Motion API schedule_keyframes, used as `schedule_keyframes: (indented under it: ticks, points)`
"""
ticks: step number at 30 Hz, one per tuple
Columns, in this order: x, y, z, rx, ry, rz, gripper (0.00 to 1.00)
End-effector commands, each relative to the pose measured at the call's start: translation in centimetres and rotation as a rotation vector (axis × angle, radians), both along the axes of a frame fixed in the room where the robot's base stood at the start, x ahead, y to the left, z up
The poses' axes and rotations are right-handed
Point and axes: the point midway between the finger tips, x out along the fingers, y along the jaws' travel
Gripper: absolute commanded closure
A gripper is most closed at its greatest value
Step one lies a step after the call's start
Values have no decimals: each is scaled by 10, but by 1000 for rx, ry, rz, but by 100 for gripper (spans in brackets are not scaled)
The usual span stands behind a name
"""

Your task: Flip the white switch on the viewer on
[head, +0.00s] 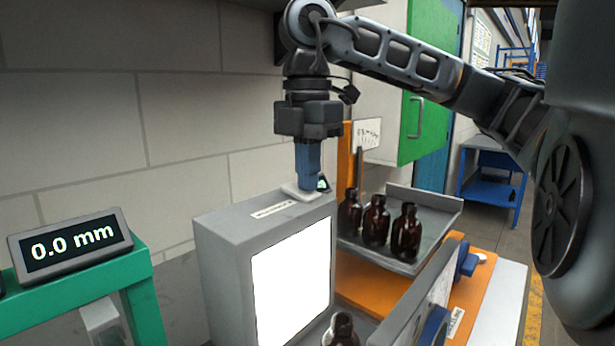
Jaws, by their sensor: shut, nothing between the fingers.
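The viewer (225,252) is a grey box with a bright white lit panel (291,282) on its front face. A small white switch (300,193) sits on its top near the right end, beside a white label strip (272,210). My gripper (309,186) points straight down with its blue fingers shut and empty. Its tips are at the switch and seem to touch it; they hide part of it. A small dark piece with a green spot shows just right of the fingertips.
Several amber bottles (376,222) stand on a grey tray (425,196) right of the viewer, and another bottle (341,330) is in front of the panel. A display reading 0.0 mm (72,245) stands on a green frame (140,300) at left. A wall is behind.

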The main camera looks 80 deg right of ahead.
Motion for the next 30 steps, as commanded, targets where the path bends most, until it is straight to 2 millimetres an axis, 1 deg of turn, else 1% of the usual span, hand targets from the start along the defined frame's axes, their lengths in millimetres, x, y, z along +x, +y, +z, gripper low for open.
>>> schedule_keyframes:
  ticks: [5,14,24,28,30]
  points:
    - [4,-2,-2,1,0,-1,100]
    - [15,-7,0,2,-1,-2,100]
    - [15,-7,2,1,0,-1,100]
    - [18,-10,11,0,-1,0,100]
    - [22,-14,21,0,-1,1,100]
